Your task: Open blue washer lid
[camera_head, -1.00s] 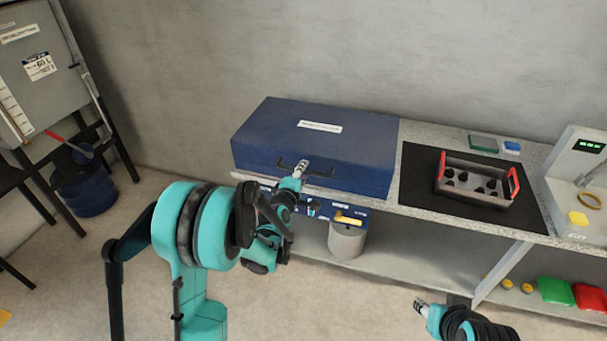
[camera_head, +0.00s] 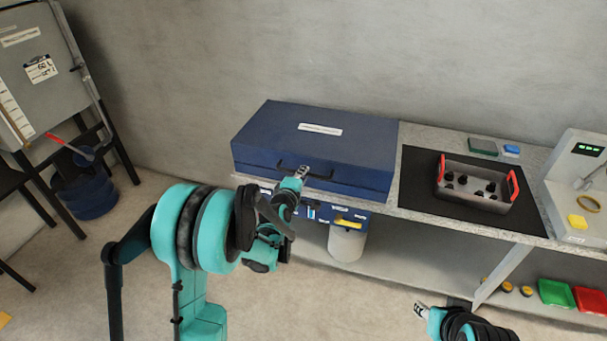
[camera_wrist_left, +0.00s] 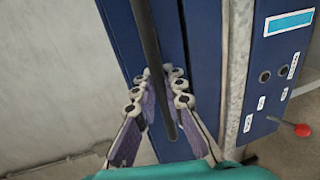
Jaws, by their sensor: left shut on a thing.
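The blue washer (camera_head: 270,135) is a wide box with a closed lid and a white label, standing on the counter against the wall. A dark bar handle (camera_head: 322,175) runs along its front face. My left gripper (camera_head: 303,172) is at this handle. In the left wrist view the dark handle (camera_wrist_left: 146,35) passes between the two fingers of the left gripper (camera_wrist_left: 160,98), which is shut on it. My right gripper (camera_head: 421,309) is low at the front, away from the washer; its fingers are too small to read.
A blue control panel (camera_head: 318,212) hangs below the washer, with a grey cylinder (camera_head: 346,243) under it. On the right, a tray with red handles (camera_head: 475,205) holds several dark parts on a black mat (camera_head: 417,185). A grey device (camera_head: 578,180) stands at the far right.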

